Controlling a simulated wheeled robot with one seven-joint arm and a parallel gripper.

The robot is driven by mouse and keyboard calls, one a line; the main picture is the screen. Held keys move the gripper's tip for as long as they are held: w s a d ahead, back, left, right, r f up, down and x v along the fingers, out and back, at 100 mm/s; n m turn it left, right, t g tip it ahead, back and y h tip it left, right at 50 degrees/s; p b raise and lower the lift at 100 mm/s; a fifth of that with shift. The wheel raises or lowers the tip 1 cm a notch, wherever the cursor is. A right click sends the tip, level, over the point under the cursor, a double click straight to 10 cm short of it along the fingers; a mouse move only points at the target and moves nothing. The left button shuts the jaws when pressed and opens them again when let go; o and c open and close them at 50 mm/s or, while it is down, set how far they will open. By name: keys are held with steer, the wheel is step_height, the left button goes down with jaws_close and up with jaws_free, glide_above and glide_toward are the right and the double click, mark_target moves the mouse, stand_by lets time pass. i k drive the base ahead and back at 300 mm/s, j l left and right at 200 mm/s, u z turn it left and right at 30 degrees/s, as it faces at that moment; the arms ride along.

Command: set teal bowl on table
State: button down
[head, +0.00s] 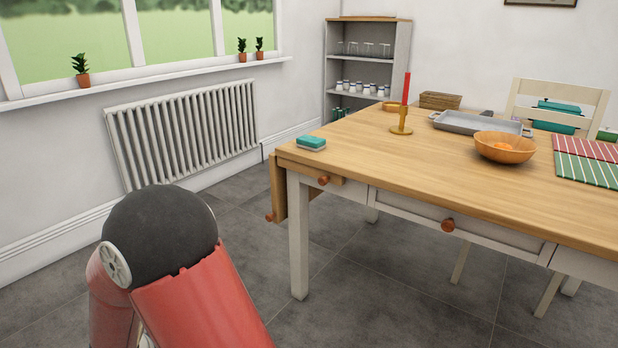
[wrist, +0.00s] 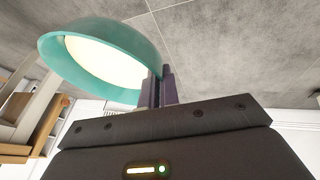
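The teal bowl (wrist: 108,32), cream inside, shows in the wrist view at the upper left. My gripper (wrist: 161,82) has its two narrow fingers together at the bowl's right rim and appears shut on it. The bowl is off the table, with grey floor behind it. Neither bowl nor gripper shows in the head view. The wooden table (head: 405,165) stands at the right of the head view, with a drop leaf at its left end.
On the table are a green sponge (head: 311,142), a red candle in a brass holder (head: 401,121), a grey tray (head: 478,124), a wooden bowl (head: 505,148) and striped mats (head: 588,168). The front middle of the tabletop is clear. A chair (head: 555,100) stands behind, and a shelf (head: 367,70) farther back.

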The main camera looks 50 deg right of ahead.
mark_target(509, 189)
steer(key=k+z, duration=0.2)
steer(key=z, duration=1.4)
steer(key=k+l, duration=0.55)
steer(key=l, duration=0.2)
steer(key=k+l+z, duration=0.1)
steer(key=k+l, duration=0.15)
steer(key=l, duration=0.1)
